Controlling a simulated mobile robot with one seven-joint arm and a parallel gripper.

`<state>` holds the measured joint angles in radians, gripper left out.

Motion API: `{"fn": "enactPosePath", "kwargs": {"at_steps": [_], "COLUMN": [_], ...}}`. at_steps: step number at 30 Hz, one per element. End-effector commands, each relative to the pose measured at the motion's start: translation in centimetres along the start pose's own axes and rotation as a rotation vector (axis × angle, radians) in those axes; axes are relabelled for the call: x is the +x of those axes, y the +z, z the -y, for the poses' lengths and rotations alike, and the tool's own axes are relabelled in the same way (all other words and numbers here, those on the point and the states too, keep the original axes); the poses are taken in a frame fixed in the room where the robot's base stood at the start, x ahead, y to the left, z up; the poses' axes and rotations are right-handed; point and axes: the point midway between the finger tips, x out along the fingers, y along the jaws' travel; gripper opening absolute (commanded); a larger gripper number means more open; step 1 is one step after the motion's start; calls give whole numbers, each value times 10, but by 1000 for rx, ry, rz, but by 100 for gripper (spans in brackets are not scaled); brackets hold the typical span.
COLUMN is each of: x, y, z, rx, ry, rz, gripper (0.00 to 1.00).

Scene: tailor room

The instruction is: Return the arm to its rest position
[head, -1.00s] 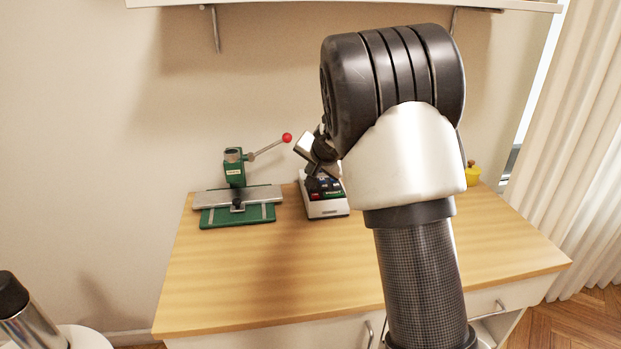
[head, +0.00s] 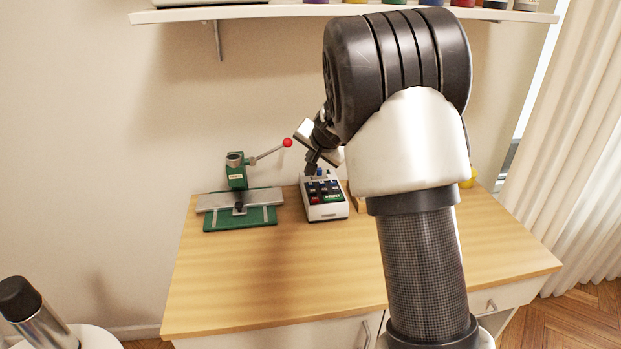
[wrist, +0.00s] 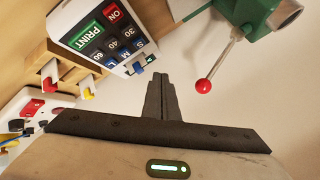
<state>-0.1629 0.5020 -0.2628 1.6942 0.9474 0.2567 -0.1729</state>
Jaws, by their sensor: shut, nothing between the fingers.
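My arm rises from the lower right of the head view and bends at a large black joint. My gripper (head: 311,165) shows partly past that joint, above the back of a white device with coloured buttons. In the wrist view my gripper (wrist: 162,82) has its dark fingers together, with nothing between them. The white device (head: 325,211) stands on the wooden table; in the wrist view its panel (wrist: 100,35) shows ON and PRINT keys beside the fingertips. I cannot tell whether the fingers touch it.
A green press (head: 238,200) with a red-knobbed lever (head: 287,143) stands left on the wooden table (head: 250,290). A shelf (head: 260,12) hangs above, bearing several jars. A yellow object (head: 468,178) is partly hidden behind my arm. The table's front left is clear.

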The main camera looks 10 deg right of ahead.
Motion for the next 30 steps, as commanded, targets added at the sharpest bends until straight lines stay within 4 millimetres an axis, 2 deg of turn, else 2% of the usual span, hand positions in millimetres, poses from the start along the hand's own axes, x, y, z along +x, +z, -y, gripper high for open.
{"fn": "enactPosePath", "kwargs": {"at_steps": [14, 17, 20, 23, 24, 27, 30], "x": [-1, -16, -54, -112, -136, -195, -248], "y": [0, 1, 8, 27, 38, 68, 101], "z": [0, 4, 12, 18, 17, 8, -12], "rx": [-1, -12, -50, -124, -159, -258, -360], "ry": [-1, -13, -39, -68, -75, -81, -64], "rz": [1, 11, 43, 97, 121, 173, 214], "gripper": [0, 0, 0, 0, 0, 0, 0]}}
